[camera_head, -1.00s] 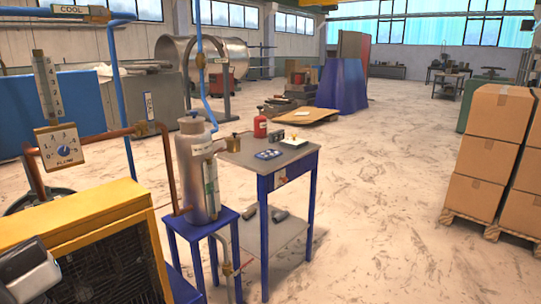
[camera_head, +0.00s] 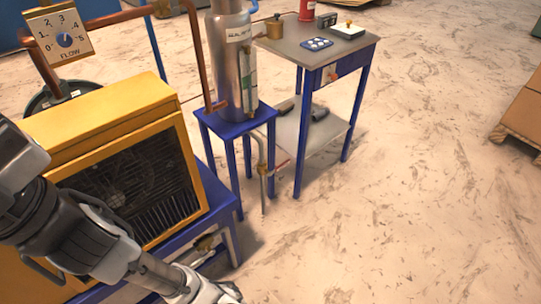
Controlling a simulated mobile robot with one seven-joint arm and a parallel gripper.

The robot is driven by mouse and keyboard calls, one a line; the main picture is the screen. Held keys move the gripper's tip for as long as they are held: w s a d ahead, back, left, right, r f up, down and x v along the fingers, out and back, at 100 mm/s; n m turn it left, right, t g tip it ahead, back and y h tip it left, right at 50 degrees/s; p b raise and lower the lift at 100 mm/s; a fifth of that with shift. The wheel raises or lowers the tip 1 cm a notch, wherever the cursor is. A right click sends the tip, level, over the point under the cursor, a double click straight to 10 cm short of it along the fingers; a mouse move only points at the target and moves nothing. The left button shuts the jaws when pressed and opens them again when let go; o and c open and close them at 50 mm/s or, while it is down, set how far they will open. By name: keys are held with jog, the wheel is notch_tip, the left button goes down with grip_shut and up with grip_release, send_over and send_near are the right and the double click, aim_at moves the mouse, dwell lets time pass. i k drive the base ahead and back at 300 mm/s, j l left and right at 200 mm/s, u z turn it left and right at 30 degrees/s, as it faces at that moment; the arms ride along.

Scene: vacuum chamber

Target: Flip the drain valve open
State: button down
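A small brass valve (camera_head: 263,170) with a thin red handle (camera_head: 281,163) sits on the grey drain pipe (camera_head: 263,194) that runs down beside the small blue stand. The handle points sideways, roughly across the pipe. The silver tank (camera_head: 231,75) stands on that stand above it. A second brass fitting (camera_head: 205,243) shows low under the yellow unit; its handle is not clear. My arm reaches in from the lower left, and its white part meets the bottom edge. The gripper fingers are not visible, and the arm is apart from the valve on the drain pipe.
The yellow unit (camera_head: 105,130) with a dark grille stands on a blue frame at the left. A blue-legged table (camera_head: 290,50) holding several small items is right of the tank, with a lower shelf (camera_head: 300,137). The floor at right is clear up to a pallet (camera_head: 518,132).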

aim_at(287, 161)
jog(key=i, duration=0.2)
jog(key=i+l+u, duration=0.15)
jog(key=i+l, duration=0.15)
jog(key=i+l+u, duration=0.2)
jog(key=l, duration=0.3)
jog(key=i, duration=0.1)
